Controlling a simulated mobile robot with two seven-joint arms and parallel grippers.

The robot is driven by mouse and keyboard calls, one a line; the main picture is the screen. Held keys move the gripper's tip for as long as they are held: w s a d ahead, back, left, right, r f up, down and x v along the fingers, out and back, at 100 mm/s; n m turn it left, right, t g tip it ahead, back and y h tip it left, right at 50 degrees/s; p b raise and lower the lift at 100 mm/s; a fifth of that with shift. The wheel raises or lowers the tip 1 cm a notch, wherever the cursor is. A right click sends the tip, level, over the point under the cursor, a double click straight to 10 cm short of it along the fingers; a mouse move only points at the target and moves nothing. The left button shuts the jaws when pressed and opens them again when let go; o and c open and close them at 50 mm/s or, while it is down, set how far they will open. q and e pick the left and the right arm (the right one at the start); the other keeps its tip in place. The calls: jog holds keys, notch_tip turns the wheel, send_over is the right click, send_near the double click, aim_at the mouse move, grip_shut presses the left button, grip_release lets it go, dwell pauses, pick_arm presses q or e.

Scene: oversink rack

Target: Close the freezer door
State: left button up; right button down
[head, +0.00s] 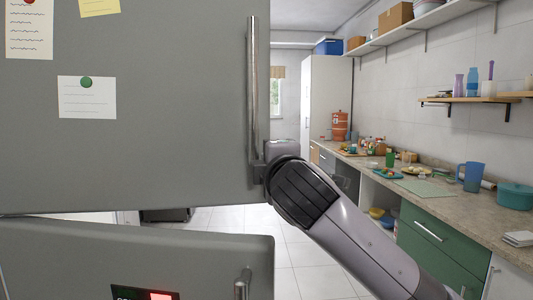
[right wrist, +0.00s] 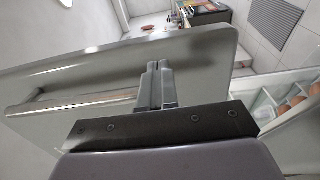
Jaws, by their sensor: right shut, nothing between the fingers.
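The upper grey freezer door (head: 170,150) stands open and fills the left of the head view, with a vertical metal handle (head: 252,90) near its right edge. Floor shows below it. My right arm reaches up from the lower right to the handle's lower end, and its fingers are hidden there. In the right wrist view my right gripper (right wrist: 155,86) is shut and empty, its fingertips over a grey door panel (right wrist: 205,62) with a bar handle (right wrist: 75,102) to the left. I cannot tell whether they touch it. My left gripper is out of view.
A lower grey door (head: 130,255) stands below, with a handle (head: 243,283) and a lit display (head: 145,293). Eggs (right wrist: 292,107) sit in a white rack in the right wrist view. A cluttered counter (head: 455,205) runs along the right. Tiled floor (head: 300,250) lies between.

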jog(key=shift+w+a+p, duration=0.15)
jog(key=shift+w+p, duration=0.05)
jog(key=shift+w, duration=0.85)
jog(key=shift+w+a+p, duration=0.1)
jog(key=shift+w+p, duration=0.1)
jog(key=shift+w, duration=0.8)
